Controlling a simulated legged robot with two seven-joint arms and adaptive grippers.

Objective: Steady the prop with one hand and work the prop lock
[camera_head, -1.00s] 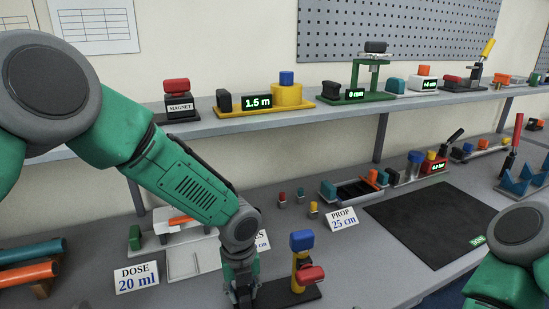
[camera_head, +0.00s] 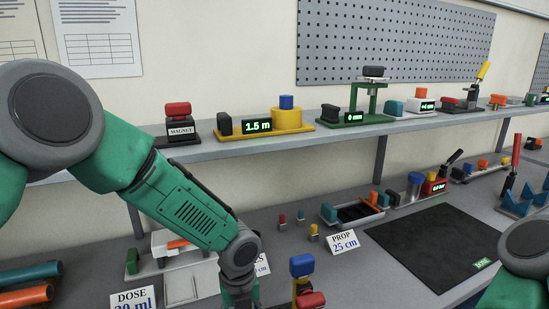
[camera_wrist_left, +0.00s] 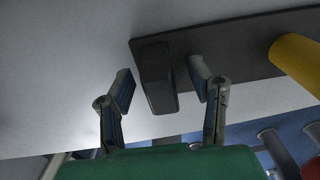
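The prop stand shows at the bottom of the head view, with a blue cap (camera_head: 302,265) on a yellow post (camera_head: 299,285) and a red knob (camera_head: 311,300). Its lower part is cut off. In the left wrist view, the yellow post (camera_wrist_left: 299,64) rises from a dark base plate (camera_wrist_left: 235,46), and a black block (camera_wrist_left: 155,75) stands at the plate's near end. My left gripper (camera_wrist_left: 160,78) is open around the black block, with a visible gap on each side. Its fingertips are out of the head view. My right gripper is not in view.
A "PROP 25 cm" card (camera_head: 344,242) stands behind the stand. A "DOSE" card (camera_head: 133,300) is at the left. Small coloured pegs (camera_head: 299,216) and a tray (camera_head: 352,213) stand farther back. A dark mat (camera_head: 445,240) lies clear at the right. A shelf (camera_head: 225,148) runs above.

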